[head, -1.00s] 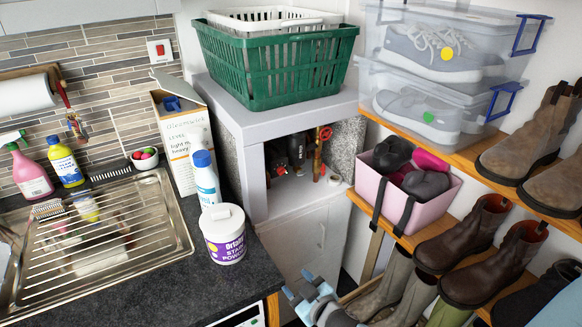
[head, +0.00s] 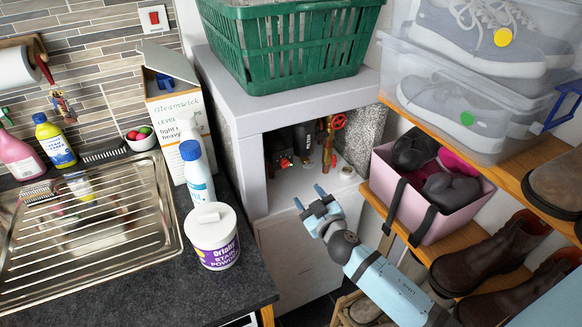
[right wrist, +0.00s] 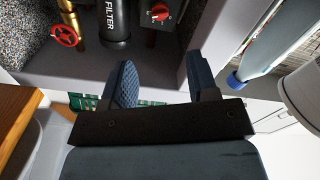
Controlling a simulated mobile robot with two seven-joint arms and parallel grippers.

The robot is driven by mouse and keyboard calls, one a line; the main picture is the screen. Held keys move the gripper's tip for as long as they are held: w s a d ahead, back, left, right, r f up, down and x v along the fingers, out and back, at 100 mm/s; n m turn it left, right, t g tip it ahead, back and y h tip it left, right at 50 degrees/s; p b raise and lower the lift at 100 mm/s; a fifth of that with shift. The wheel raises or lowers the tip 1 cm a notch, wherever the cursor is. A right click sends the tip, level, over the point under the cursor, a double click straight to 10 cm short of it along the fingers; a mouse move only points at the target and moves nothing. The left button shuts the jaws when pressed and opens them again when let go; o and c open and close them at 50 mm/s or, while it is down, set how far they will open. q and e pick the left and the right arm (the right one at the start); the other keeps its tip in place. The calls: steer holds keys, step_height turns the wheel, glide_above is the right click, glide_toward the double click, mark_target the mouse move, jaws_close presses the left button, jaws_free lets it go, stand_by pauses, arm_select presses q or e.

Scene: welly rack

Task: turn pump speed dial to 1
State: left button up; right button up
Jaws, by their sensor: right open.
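The pump's red dial (head: 285,162) sits low inside the open grey cabinet, left of a black filter cylinder (head: 302,142). In the right wrist view the red dial (right wrist: 160,12) shows at the top edge on a dark housing, beside the cylinder marked FILTER (right wrist: 115,22). Its setting is too small to read. My right gripper (head: 309,197) is open and empty at the front of the cabinet opening, below and short of the dial. Its two blue fingers (right wrist: 160,78) are spread apart in the right wrist view. My left gripper is out of view.
A brass pipe with a red valve wheel (head: 338,121) stands right of the filter. The grey cabinet (head: 245,125) frames the opening, with a green basket (head: 290,50) on top. A white tub (head: 212,237) and blue-capped bottle (head: 197,175) stand left; a pink bin (head: 450,215) is right.

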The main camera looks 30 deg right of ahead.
mark_target(285, 164)
steer(key=w+p, duration=0.1)
steer(key=w, duration=1.1)
steer(key=shift+d+p, duration=0.4)
steer(key=c, duration=0.9)
